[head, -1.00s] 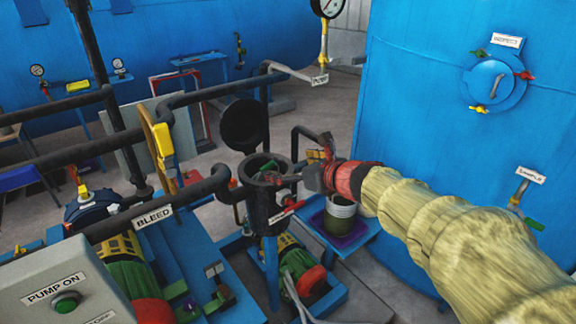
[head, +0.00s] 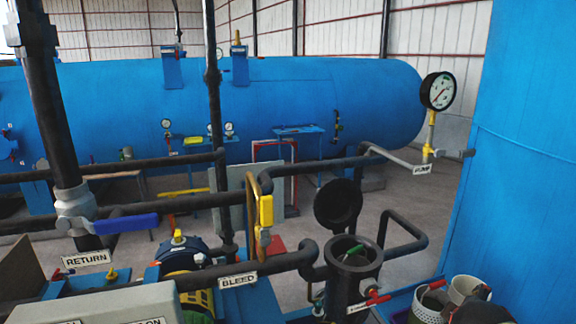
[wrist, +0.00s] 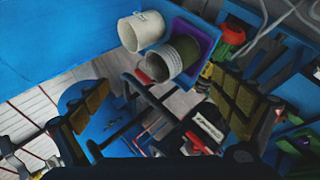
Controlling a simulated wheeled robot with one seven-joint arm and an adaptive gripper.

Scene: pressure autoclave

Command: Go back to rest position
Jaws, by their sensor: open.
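My gripper (wrist: 160,88) shows in the wrist view with its two padded fingers spread wide apart, one at the left and one at the right. Nothing is held between them. Beyond the fingers lie a white bucket (wrist: 136,33) and a grey-green container (wrist: 170,62), both apart from the fingers. In the head view only a dark piece, perhaps of my arm, shows at the bottom right corner; the gripper itself cannot be made out there.
The dark pot (head: 352,280) stands with its round lid (head: 338,205) swung open. The white bucket (head: 468,289) and a perforated container (head: 428,303) stand right of it. Black pipes, a yellow-handled valve (head: 265,212) and a gauge (head: 438,91) surround it. A blue tank wall (head: 520,170) rises at right.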

